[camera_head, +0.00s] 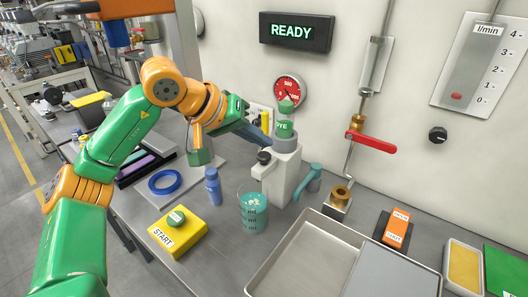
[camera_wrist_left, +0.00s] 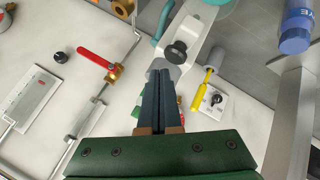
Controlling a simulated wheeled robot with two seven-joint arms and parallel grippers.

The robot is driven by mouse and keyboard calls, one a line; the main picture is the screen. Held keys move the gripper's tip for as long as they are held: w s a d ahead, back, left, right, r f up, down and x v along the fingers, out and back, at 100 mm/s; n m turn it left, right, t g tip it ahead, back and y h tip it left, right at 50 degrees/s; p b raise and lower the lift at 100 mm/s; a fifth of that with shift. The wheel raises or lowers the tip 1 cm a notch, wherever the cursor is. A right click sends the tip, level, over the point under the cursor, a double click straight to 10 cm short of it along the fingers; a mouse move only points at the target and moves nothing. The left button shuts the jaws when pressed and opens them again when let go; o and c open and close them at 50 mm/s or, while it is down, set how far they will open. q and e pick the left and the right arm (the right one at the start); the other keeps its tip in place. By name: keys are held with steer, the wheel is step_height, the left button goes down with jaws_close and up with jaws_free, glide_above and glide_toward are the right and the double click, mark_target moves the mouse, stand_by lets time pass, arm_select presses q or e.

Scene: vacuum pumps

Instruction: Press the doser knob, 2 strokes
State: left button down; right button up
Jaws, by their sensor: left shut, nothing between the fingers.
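The white doser body (camera_head: 283,172) stands upright on the bench near the wall, with a black knob (camera_head: 264,157) on its front. A green bottle with partly hidden lettering (camera_head: 284,126) sits above its grey collar. The knob also shows in the left wrist view (camera_wrist_left: 176,50). My left gripper (camera_head: 268,144) is shut and empty, its dark fingers beside the upper part of the doser, above and behind the knob in the picture. In the left wrist view the shut fingertips (camera_wrist_left: 161,73) overlap the grey collar; I cannot tell whether they touch. My right gripper is out of view.
A beaker of teal liquid (camera_head: 252,212) and a blue bottle (camera_head: 213,188) stand before the doser. A teal lever (camera_head: 309,177), red-handled valve (camera_head: 370,141) and metal tray (camera_head: 305,250) lie right. A yellow START box (camera_head: 178,232) is front left. The wall display (camera_head: 296,32) reads READY.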

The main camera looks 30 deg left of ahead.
mark_target(260, 157)
arm_select(q)
steer(key=shift+r+p, duration=2.1)
steer(key=shift+r, duration=0.3)
